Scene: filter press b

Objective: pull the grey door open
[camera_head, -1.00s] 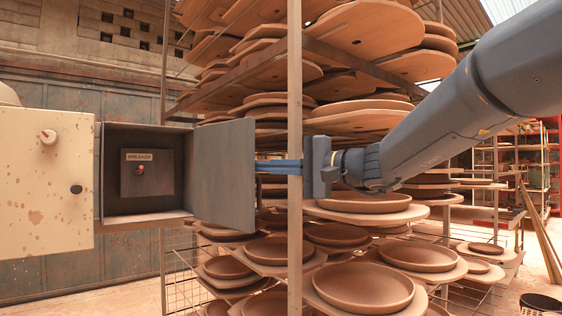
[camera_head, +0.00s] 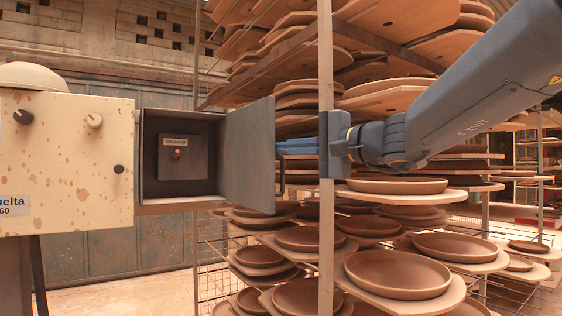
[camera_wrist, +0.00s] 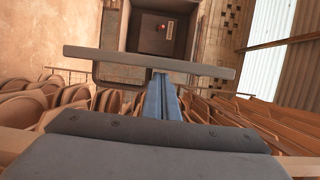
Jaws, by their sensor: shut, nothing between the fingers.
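The grey door (camera_head: 248,158) stands swung out to the right of its grey box (camera_head: 145,165), and the box's inside shows. A dark bar handle (camera_head: 283,178) is on the door's right side. In the wrist view the door (camera_wrist: 100,55) shows edge-on as a grey bar across the picture. My gripper (camera_head: 279,147) is shut and empty, its blue fingers pointing left at the door's free edge, near the handle. In the wrist view the fingertips (camera_wrist: 160,76) end at the door's edge; I cannot tell whether they touch it.
Inside the box is a dark breaker panel (camera_head: 183,157) with a red knob. A cream cabinet (camera_head: 75,175) stands at the left. A rack post (camera_head: 326,240) and shelves with several clay plates (camera_head: 398,273) stand around and below my gripper.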

